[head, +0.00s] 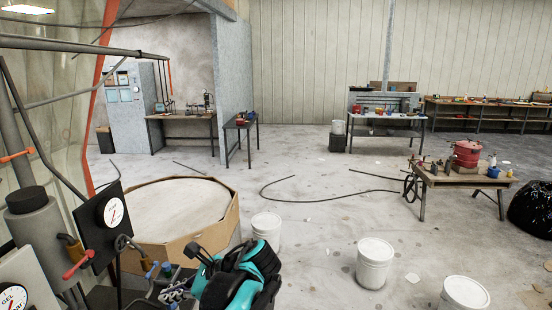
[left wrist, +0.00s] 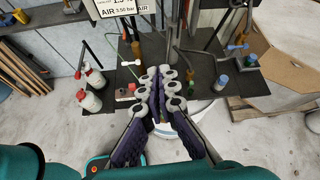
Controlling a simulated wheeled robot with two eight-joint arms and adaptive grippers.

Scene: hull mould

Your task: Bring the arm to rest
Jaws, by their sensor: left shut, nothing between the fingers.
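My left gripper (head: 175,291), on its teal and black arm, is low in the head view, beside the valve and gauge stand. In the left wrist view my left gripper (left wrist: 160,76) has its grey-ringed fingertips together, with nothing between them. The fingers hang over or near a dark shelf (left wrist: 205,76) with small fittings; I cannot tell if they touch it. My right gripper is not in view.
A black gauge panel (head: 105,225) and a red-handled valve (head: 78,264) stand close on the left. A large octagonal carton (head: 180,208) is just behind. White buckets (head: 375,262) stand on the floor to the right. A cluttered wooden table (head: 460,178) is farther right. Open floor lies between.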

